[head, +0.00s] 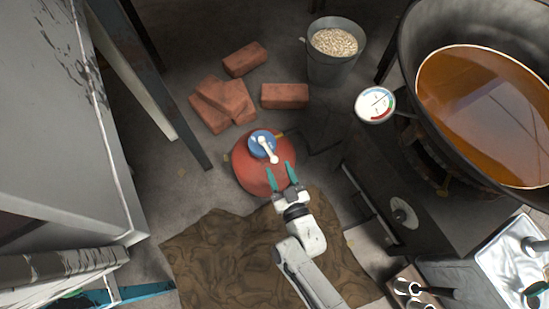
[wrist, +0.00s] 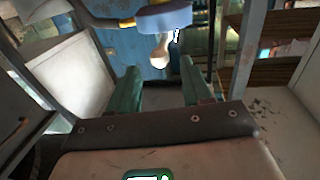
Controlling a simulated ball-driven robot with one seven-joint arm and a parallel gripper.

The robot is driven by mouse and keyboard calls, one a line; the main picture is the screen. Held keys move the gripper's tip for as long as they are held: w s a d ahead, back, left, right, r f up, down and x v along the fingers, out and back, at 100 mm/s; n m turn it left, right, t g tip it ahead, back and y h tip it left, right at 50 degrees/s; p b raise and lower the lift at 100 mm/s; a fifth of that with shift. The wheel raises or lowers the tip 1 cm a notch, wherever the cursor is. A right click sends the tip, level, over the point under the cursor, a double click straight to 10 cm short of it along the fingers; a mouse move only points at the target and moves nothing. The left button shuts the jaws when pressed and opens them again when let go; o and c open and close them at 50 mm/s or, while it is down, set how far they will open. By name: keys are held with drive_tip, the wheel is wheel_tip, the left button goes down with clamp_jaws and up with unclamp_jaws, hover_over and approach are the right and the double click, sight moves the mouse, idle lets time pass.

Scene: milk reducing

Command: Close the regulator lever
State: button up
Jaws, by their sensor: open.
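The red gas cylinder (head: 250,172) stands on the floor in the middle of the head view. A blue round regulator (head: 258,145) sits on its top, with a pale lever (head: 267,149) lying across it and pointing toward my gripper. My gripper (head: 282,178) is open and empty over the near side of the cylinder, its green fingers just short of the lever. In the wrist view the blue regulator (wrist: 155,19) and the lever's end (wrist: 161,50) show ahead of and between my open fingers (wrist: 160,85). I cannot tell whether they touch the lever.
Several bricks (head: 245,60) lie behind the cylinder, beside a bucket (head: 325,70) of pale grains. A large pan (head: 405,40) of brown liquid and a dial gauge (head: 375,105) stand to the right. A brown cloth (head: 220,255) covers the floor in front. A grey cabinet (head: 60,160) is at left.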

sight(274, 158)
drive_tip(key=b+x, duration=0.1)
drive_tip(key=x, duration=0.4)
drive_tip(key=shift+c, duration=0.5)
clamp_jaws()
